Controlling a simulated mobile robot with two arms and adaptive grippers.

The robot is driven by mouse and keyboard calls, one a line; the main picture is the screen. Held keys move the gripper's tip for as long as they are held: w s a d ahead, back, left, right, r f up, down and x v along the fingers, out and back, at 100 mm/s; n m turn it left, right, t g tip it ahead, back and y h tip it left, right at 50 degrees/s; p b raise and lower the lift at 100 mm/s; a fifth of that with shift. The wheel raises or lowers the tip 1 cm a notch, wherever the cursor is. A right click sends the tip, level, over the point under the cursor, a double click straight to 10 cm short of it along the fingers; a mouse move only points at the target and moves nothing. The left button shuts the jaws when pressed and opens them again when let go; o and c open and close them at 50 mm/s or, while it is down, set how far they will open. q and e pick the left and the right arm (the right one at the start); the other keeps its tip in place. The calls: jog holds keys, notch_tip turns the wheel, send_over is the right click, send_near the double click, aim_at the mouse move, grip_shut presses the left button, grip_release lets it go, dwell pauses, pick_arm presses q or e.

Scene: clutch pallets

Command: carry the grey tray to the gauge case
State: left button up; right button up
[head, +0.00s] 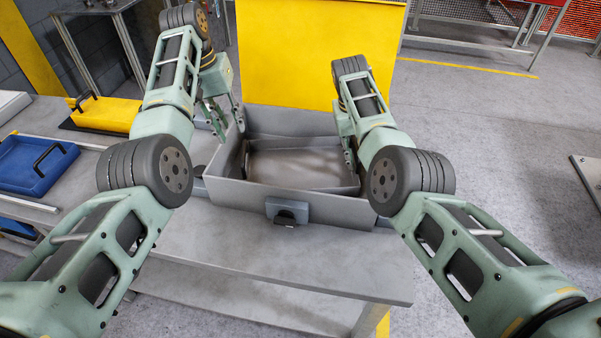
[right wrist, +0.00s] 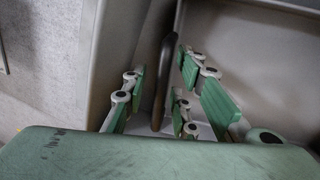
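The grey tray (head: 300,168) sits inside an open grey case (head: 240,194) with a dark front latch (head: 287,211) and a raised yellow lid (head: 315,55). This looks like the gauge case. My left gripper (head: 224,117) is at the case's left side with its fingers apart, and nothing shows between them. My right gripper (head: 348,150) is at the tray's right end. In the right wrist view, its fingers (right wrist: 160,95) stand apart on both sides of a dark upright handle (right wrist: 164,80), with gaps visible.
The case stands on a grey bench (head: 250,240), whose front is clear. Open floor (head: 480,130) lies to the right. A metal table (head: 95,15) stands at the back left.

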notch_tip(320, 180, up, 12)
jog(key=a, duration=0.2)
jog(key=shift+a, duration=0.2)
jog(key=shift+f, duration=0.15)
dwell(0.3)
